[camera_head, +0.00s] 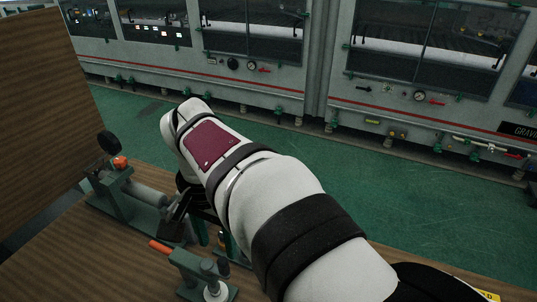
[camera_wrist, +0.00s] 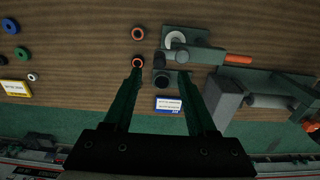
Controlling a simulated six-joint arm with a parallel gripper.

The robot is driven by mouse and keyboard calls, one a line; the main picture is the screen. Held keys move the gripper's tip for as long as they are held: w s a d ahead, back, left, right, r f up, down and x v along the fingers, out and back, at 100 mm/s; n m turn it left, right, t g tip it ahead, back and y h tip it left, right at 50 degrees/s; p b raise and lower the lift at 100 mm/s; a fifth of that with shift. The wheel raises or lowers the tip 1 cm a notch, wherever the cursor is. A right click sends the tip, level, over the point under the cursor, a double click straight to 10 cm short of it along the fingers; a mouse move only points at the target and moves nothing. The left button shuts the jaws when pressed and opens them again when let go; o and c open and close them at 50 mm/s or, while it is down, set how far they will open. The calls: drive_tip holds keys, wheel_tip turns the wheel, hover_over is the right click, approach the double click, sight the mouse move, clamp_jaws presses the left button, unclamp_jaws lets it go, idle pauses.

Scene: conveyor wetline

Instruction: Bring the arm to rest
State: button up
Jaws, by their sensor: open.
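My arm (camera_head: 250,185) is white with black bands and reaches from the lower right over the wooden bench (camera_head: 65,255). My gripper (camera_wrist: 160,72) points down toward the bench with its two green fingers apart. Nothing is held between them. In the head view the gripper is mostly hidden behind the arm. A green clamp (camera_wrist: 196,54) with an orange handle and a pale round pad lies beyond the fingertips in the wrist view. It also shows at the bench front in the head view (camera_head: 195,265). I cannot tell the exact gap between clamp and fingers.
A green vise-like fixture (camera_head: 125,200) stands left of the arm, beside an upright wooden panel (camera_head: 45,110). Two dark rings with orange centres (camera_wrist: 138,33), a blue-white card (camera_wrist: 169,104) and several coloured discs (camera_wrist: 22,54) lie on the bench. Green floor beyond is clear.

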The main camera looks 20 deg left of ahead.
drive_tip(key=s+d+m, duration=0.2)
drive_tip(key=d+m, duration=0.1)
drive_tip(key=d, duration=1.8)
drive_tip(key=s+d+f+m+y, duration=0.1)
drive_tip(key=s+d+f+m, duration=0.1)
drive_tip(key=s+d+f, duration=0.2)
drive_tip(key=s+d, duration=0.3)
drive_tip(key=s, duration=0.2)
drive_tip(key=shift+d+f+m+y, duration=0.25)
drive_tip(key=shift+d+m+y, duration=0.05)
drive_tip(key=shift+y, duration=0.1)
